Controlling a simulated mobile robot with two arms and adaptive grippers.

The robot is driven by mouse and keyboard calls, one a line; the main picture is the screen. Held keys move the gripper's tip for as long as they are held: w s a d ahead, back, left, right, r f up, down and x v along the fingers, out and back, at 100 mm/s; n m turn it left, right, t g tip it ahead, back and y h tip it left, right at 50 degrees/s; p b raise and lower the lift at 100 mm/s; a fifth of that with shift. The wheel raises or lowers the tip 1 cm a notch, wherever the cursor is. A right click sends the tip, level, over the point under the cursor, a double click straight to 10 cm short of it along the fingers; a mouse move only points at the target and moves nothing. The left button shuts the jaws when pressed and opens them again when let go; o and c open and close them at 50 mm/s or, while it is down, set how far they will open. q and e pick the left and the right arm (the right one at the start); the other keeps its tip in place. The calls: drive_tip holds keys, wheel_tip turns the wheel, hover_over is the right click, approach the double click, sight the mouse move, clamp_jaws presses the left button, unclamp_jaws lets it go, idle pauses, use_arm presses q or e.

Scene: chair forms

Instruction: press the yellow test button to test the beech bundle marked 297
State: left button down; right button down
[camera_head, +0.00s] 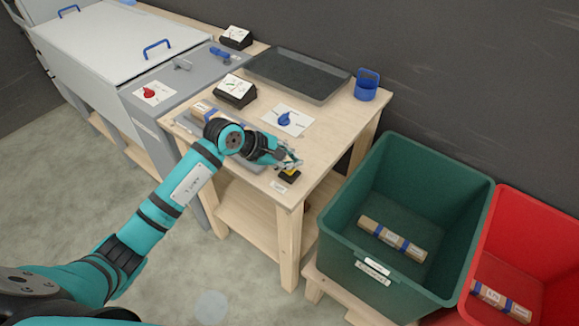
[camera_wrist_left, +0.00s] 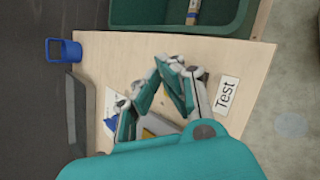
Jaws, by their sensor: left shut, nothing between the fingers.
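The yellow test button (camera_head: 289,174) sits on a small black base near the front right corner of the wooden table. My left gripper (camera_head: 291,162) is shut and empty, with its fingertips just above or at the button; I cannot tell whether they touch. In the left wrist view the gripper (camera_wrist_left: 160,75) largely hides the button, and the "Test" label (camera_wrist_left: 226,94) lies beside it. A wooden bundle (camera_head: 201,108) with a blue band lies on the grey tester behind my arm, partly hidden; its number is unreadable. My right gripper is not in view.
A blue dial (camera_head: 285,119), a black meter (camera_head: 235,91), a dark tray (camera_head: 299,75) and a blue cup (camera_head: 367,85) stand on the table. Green (camera_head: 345,222) and red (camera_head: 543,235) bins at the right each hold a bundle. A grey chest (camera_head: 110,50) stands left.

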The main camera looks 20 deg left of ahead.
use_arm(q)
drive_tip(key=shift+f+b, duration=0.95)
drive_tip(key=shift+f, duration=0.05)
idle(1.0)
drive_tip(key=shift+r, duration=0.1)
drive_tip(key=shift+r+p, duration=0.6)
drive_tip(key=shift+r, duration=0.75)
drive_tip(key=shift+r+p, duration=1.55)
drive_tip(key=shift+r, duration=0.9)
